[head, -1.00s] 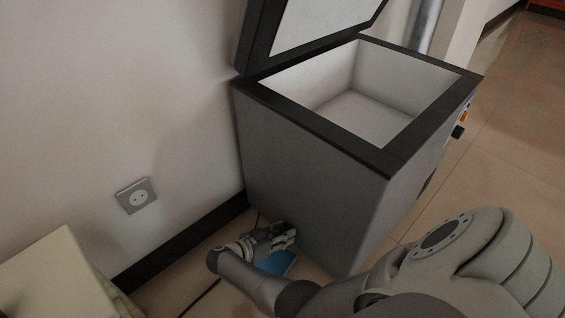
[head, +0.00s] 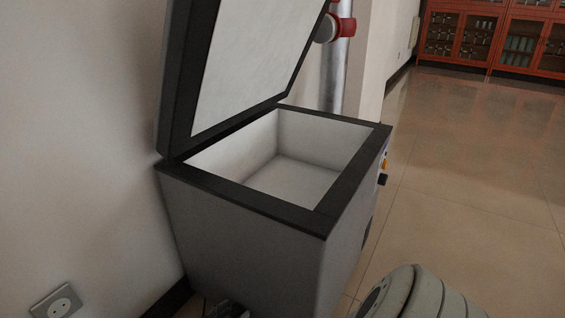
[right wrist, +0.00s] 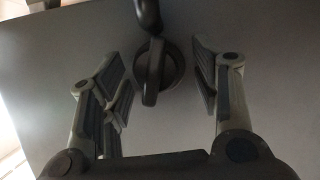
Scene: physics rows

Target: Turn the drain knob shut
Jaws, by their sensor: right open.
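The drain knob (right wrist: 152,88) is a dark round knob with a raised grip bar. It shows in the right wrist view on the grey side of the chest freezer. My right gripper (right wrist: 160,72) is open, with one finger pad to the left of the knob and one to the right. Visible gaps separate both pads from the knob. In the head view the knob is out of sight, and only dark bits, likely of my right gripper, show at the bottom edge. The chest freezer (head: 250,250) stands with its lid (head: 255,65) up. My left gripper is not in view.
A dark curved part (right wrist: 148,15) sits just above the knob. A wall socket (head: 56,303) is at lower left. A metal pipe (head: 335,70) stands behind the freezer. Open tiled floor (head: 470,180) lies to the right, with red cabinets (head: 505,35) beyond.

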